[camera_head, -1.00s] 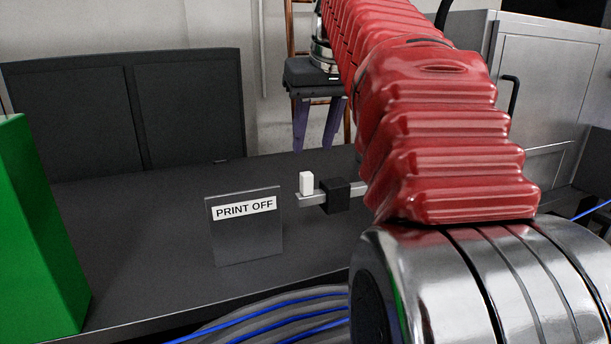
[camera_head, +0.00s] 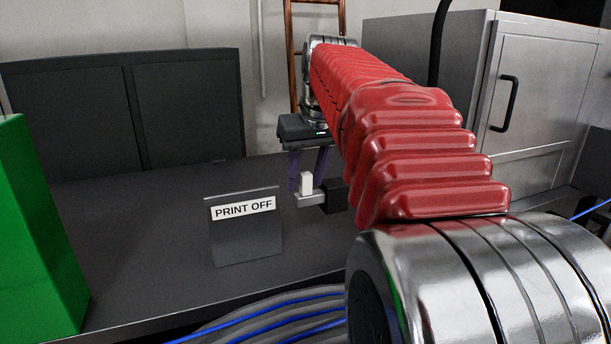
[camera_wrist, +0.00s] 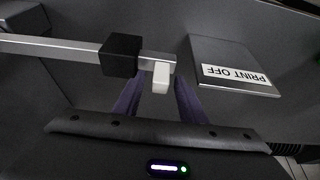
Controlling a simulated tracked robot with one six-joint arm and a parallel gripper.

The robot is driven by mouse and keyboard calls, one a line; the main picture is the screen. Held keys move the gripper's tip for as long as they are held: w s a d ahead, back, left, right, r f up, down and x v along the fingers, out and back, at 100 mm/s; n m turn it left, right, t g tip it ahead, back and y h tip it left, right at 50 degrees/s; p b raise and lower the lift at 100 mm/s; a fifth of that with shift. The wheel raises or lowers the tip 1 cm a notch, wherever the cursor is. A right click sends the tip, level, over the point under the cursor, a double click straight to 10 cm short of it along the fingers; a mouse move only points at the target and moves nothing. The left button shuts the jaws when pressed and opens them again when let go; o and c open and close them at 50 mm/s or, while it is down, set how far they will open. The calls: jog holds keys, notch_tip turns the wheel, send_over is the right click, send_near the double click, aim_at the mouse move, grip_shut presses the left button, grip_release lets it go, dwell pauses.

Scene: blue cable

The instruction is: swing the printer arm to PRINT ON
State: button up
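The printer arm is a grey bar (camera_wrist: 60,46) with a black block (camera_wrist: 121,55) and an upright white peg (camera_wrist: 161,77) near its end. In the head view the peg (camera_head: 306,183) stands just right of the PRINT OFF plate (camera_head: 244,228); the plate (camera_wrist: 233,68) is also right of it in the wrist view. My gripper (camera_wrist: 158,92) is open, its purple fingers either side of the peg in the wrist view. In the head view my gripper (camera_head: 308,172) is behind the peg. I cannot tell whether it touches. My arm hides the rest of the bar there.
A green block (camera_head: 38,240) stands at the left of the dark table (camera_head: 130,235). Blue and grey cables (camera_head: 270,318) run along the front. A steel cabinet (camera_head: 545,100) stands at the back right. The table left of the plate is clear.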

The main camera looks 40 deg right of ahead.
jog(key=shift+c, duration=0.2)
grip_shut()
dwell(0.4)
